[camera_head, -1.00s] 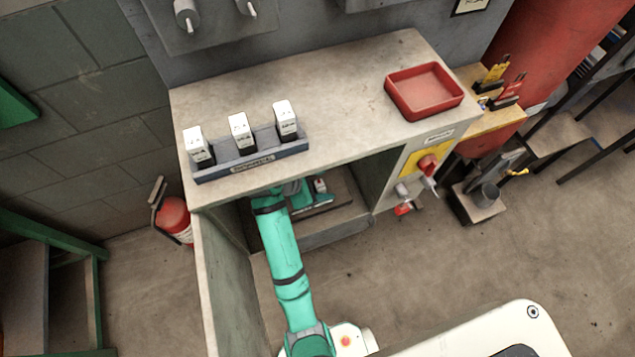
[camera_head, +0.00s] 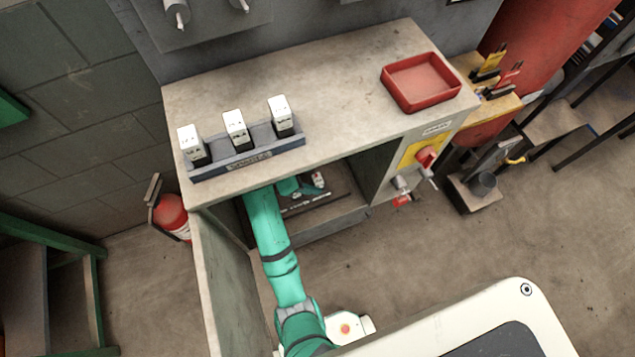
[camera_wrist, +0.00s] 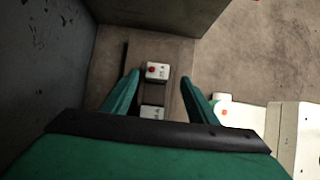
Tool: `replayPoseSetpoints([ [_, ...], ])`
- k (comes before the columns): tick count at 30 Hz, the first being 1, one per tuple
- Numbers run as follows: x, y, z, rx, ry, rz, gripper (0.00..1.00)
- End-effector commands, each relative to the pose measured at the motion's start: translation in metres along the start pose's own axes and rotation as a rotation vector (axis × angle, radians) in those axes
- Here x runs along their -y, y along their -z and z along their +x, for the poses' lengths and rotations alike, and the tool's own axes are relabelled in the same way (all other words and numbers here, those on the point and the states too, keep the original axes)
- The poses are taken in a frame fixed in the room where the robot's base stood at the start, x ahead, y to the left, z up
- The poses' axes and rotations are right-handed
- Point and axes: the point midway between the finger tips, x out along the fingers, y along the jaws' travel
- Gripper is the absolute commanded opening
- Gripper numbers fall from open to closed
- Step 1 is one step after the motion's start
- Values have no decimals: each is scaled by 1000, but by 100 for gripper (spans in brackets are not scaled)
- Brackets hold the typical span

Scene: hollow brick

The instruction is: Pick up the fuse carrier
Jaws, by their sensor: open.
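In the head view the cabinet top partly hides my gripper.
On top stand a grey rack (camera_head: 245,162) with three white-and-black blocks and a red tray (camera_head: 420,83). A red switch (camera_head: 426,157) is on the right front panel.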

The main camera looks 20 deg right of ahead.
Motion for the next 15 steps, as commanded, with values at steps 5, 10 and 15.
replayPoseSetpoints([
  [5, 0, -2, 7, 0, 4, 4, 53],
  [10, -4, -2, 30, -1, 6, 4, 53],
  [15, -5, -3, 50, 0, 5, 3, 53],
])
